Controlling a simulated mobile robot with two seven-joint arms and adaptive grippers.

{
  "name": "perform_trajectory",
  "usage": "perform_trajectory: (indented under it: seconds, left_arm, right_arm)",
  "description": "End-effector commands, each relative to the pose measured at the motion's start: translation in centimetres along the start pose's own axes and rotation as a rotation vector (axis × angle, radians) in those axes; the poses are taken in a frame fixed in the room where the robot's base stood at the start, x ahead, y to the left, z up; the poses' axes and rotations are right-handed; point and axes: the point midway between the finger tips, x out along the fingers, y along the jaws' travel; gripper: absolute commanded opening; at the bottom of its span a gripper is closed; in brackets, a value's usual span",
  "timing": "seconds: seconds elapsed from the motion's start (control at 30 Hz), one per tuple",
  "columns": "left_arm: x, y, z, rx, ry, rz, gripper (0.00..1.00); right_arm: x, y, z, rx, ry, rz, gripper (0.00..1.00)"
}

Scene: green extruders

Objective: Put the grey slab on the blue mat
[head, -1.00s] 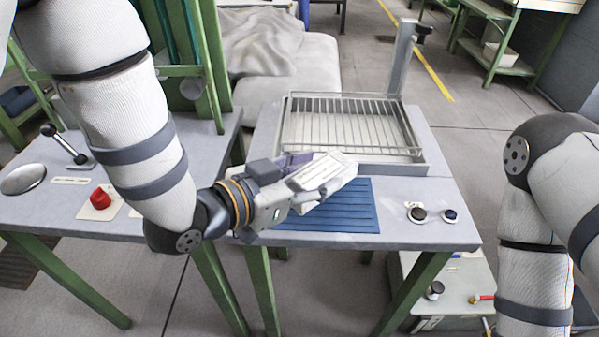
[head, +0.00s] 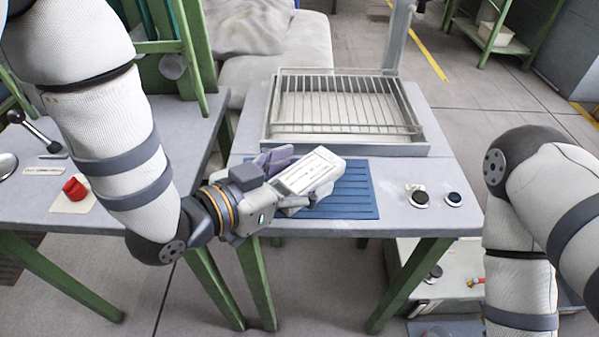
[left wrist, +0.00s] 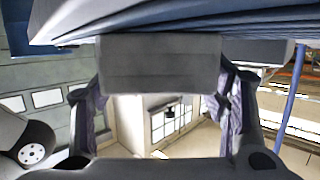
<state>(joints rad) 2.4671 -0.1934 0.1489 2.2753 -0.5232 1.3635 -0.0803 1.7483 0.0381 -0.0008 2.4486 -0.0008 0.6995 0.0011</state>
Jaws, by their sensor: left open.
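The grey slab (head: 312,172), pale with a ribbed top, is at the blue mat (head: 350,198), over its left and upper part and slanted to the mat's ribs. My left gripper (head: 299,179) is open, with its fingers on either side of the slab. In the left wrist view the slab (left wrist: 160,62) spans the gap between the two fingers, close against the blue mat (left wrist: 235,22) along the top. Whether its whole underside touches the mat is hidden. My right gripper is out of view; only its arm shows at the right.
A wire-rack tray (head: 345,148) stands behind the mat. Two dark knobs (head: 419,199) (head: 453,199) sit on the grey table (head: 405,228) to the right. A red button (head: 74,188) is on the left table. The table between mat and knobs is clear.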

Motion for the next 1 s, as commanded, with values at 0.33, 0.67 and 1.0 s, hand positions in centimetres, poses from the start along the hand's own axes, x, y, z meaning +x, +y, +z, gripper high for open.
perform_trajectory:
  seconds: [0.33,0.67,1.0]
  left_arm:
    - [-7.0,-0.1,-0.4,0.001,0.002,-0.005,0.68]
    - [-12.0,0.0,-0.6,0.007,0.008,-0.003,0.68]
    - [-12.0,0.0,0.0,-0.001,0.0,0.001,0.68]
  right_arm:
    - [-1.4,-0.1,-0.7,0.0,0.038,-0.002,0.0]
    - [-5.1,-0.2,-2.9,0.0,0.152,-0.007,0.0]
    - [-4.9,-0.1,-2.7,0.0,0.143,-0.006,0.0]
